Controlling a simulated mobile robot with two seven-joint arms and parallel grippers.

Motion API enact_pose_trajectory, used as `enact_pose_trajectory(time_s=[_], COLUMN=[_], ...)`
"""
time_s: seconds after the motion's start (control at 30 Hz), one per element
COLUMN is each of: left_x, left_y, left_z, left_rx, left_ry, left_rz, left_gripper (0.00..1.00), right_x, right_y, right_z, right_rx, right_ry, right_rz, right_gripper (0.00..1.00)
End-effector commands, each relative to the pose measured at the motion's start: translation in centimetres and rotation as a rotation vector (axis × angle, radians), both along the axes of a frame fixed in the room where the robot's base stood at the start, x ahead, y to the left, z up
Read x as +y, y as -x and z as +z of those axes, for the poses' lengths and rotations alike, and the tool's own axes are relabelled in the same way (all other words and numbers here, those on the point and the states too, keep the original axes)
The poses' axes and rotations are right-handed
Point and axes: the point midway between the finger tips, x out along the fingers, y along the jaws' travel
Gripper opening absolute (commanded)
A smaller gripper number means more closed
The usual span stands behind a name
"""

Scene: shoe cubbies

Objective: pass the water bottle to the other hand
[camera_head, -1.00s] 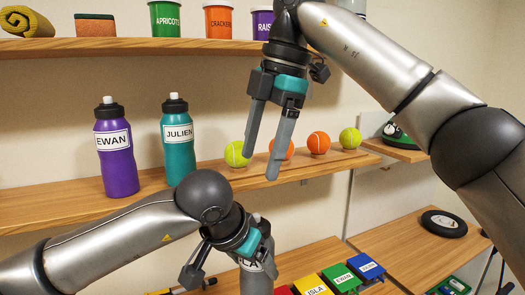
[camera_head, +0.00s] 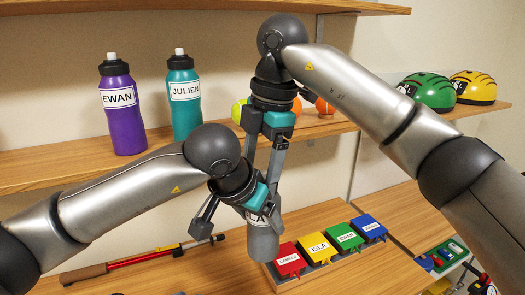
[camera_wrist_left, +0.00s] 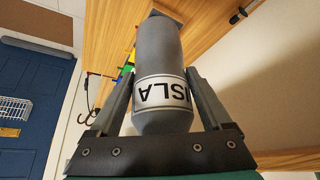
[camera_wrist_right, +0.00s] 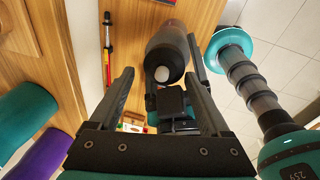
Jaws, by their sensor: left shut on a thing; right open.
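The water bottle is grey with a white ISLA label. In the head view its lower part (camera_head: 262,242) shows below my left gripper (camera_head: 238,220). The left wrist view shows the bottle (camera_wrist_left: 158,60) between the left fingers, which are shut on it. My right gripper (camera_head: 264,172) points down from above, open, close over the left hand. In the right wrist view the bottle's dark top and pale nozzle (camera_wrist_right: 163,74) appear between the open right fingers; I cannot tell whether they touch it.
Purple EWAN (camera_head: 121,115) and teal JULIEN (camera_head: 184,102) bottles stand on the shelf behind. Several coloured named boxes (camera_head: 318,247) sit on the lower shelf, right of the bottle. A red-and-black pole (camera_head: 150,258) lies at left. Helmets (camera_head: 430,92) rest at right.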

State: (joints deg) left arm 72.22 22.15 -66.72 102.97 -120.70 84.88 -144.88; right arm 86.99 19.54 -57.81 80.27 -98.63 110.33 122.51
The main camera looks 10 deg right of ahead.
Motion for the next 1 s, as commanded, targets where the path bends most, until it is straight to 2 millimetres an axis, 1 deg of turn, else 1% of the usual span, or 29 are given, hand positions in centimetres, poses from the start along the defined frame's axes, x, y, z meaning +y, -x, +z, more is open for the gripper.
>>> enact_pose_trajectory(time_s=[0.13,0.37,1.0], left_x=[-0.05,-0.05,-0.27], left_y=[-0.06,-0.06,0.22], left_z=[0.21,0.21,0.14], left_rx=[-0.004,-0.004,0.0], left_ry=[0.003,0.003,0.003], left_rz=[0.0,0.0,-0.01], left_gripper=[0.0,0.0,0.0], right_x=[0.07,0.08,0.08], right_y=[-0.05,-0.05,-0.24], right_z=[-0.48,-0.51,-0.4], right_rx=[-0.001,-0.001,-0.008], right_ry=[0.0,0.0,-0.003], right_rz=[0.0,0.0,-0.003], right_gripper=[0.81,0.81,0.09])
